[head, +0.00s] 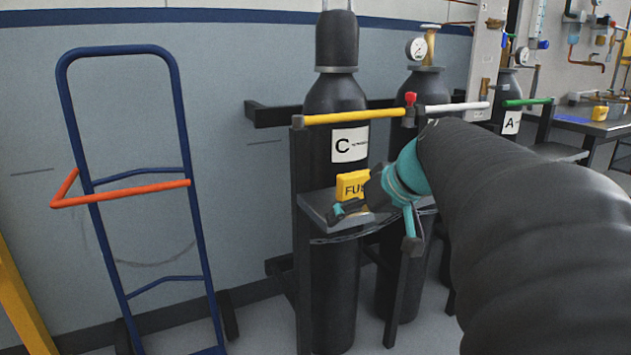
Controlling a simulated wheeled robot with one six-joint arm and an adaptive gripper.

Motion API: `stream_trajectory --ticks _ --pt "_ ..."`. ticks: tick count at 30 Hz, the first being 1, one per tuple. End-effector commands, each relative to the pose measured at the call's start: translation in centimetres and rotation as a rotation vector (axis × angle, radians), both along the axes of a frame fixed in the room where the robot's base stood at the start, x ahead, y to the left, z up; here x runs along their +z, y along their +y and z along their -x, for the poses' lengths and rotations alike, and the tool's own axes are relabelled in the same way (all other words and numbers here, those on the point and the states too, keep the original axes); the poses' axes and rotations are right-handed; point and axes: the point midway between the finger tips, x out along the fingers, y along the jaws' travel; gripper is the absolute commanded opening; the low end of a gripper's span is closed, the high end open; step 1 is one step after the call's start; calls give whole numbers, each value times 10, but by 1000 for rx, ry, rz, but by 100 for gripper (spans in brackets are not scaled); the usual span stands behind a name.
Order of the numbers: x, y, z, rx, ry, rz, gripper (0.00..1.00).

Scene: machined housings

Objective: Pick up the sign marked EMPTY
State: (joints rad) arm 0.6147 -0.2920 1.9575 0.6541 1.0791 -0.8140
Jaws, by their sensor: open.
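A yellow sign (353,186) sits on a small grey shelf (324,206) in front of gas cylinder C (335,260). Only the letters "FU" show on it; my gripper hides the rest. No sign reading EMPTY can be made out. My gripper (374,226), with dark and teal fingers, is open over the shelf, just right of the yellow sign in the picture. Whether it touches the sign or shelf I cannot tell. My arm hides the area to the right of the shelf.
A yellow bar (354,117) crosses cylinder C above the shelf. More cylinders with gauges stand to the right, one labelled A (511,122). A blue hand truck (196,235) with an orange bar leans at the left. A workbench (603,122) is at far right.

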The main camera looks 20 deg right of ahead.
Motion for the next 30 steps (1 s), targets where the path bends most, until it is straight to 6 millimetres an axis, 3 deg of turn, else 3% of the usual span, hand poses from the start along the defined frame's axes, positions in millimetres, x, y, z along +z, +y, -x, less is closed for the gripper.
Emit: stream_trajectory --ticks 1,6,9,13,16,20,30 --pt "-1 -30 -11 -12 -43 -5 100" --pt "24 -124 -32 -11 -228 25 100" --pt "37 -174 -32 -13 -328 65 100" --pt "49 -220 -26 -17 -421 118 100" --pt "56 -240 -22 -20 -463 147 100" --pt "56 -248 -26 -17 -482 159 100" --pt "34 -241 -80 -16 -482 158 100"
